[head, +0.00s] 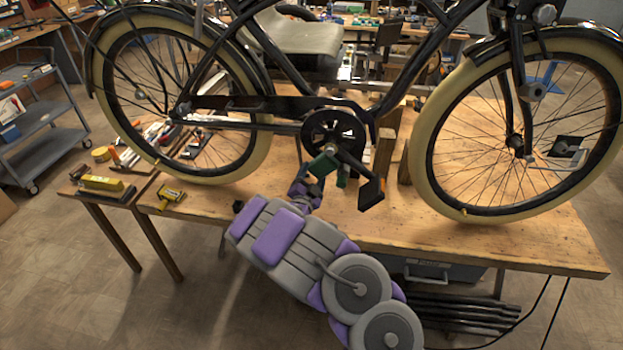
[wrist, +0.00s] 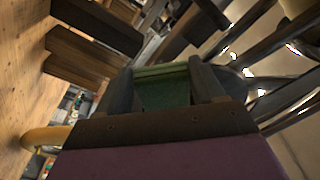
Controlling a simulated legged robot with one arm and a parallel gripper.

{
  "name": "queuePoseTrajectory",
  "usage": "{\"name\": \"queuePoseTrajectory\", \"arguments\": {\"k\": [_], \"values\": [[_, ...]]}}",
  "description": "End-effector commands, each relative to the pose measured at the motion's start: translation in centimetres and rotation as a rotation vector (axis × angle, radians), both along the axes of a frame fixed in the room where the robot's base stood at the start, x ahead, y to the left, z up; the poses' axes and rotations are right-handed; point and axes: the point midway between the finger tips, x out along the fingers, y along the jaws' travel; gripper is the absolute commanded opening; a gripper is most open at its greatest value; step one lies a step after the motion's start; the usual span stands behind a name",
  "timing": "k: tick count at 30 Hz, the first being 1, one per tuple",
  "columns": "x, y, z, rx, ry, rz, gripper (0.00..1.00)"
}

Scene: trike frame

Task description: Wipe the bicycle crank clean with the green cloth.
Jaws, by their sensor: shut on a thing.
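The black bicycle crank (head: 353,160) runs down and right from the round chainring (head: 334,131) to a black pedal (head: 371,193). My gripper (head: 326,166) is raised in front of the chainring, close to the crank, and partly covers this area. It is shut on the green cloth (wrist: 165,92), which shows bunched between the two dark fingers in the wrist view. In the head view a small part of the green cloth (head: 342,175) shows beside the crank. I cannot tell whether the cloth touches the crank.
The bicycle stands above a wooden workbench (head: 300,222), with cream tires on both sides. Wooden posts (head: 385,152) stand behind the crank. A yellow tool (head: 171,198) lies near the bench's left end. A grey cart (head: 45,115) stands far left.

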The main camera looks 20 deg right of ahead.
Motion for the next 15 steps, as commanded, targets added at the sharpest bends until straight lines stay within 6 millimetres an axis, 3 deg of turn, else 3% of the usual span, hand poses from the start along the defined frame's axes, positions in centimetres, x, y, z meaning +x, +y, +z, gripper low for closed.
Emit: {"name": "queuePoseTrajectory", "arguments": {"k": [15], "values": [[0.81,-0.53,0.03,-0.001,-0.002,0.001,0.24]]}}
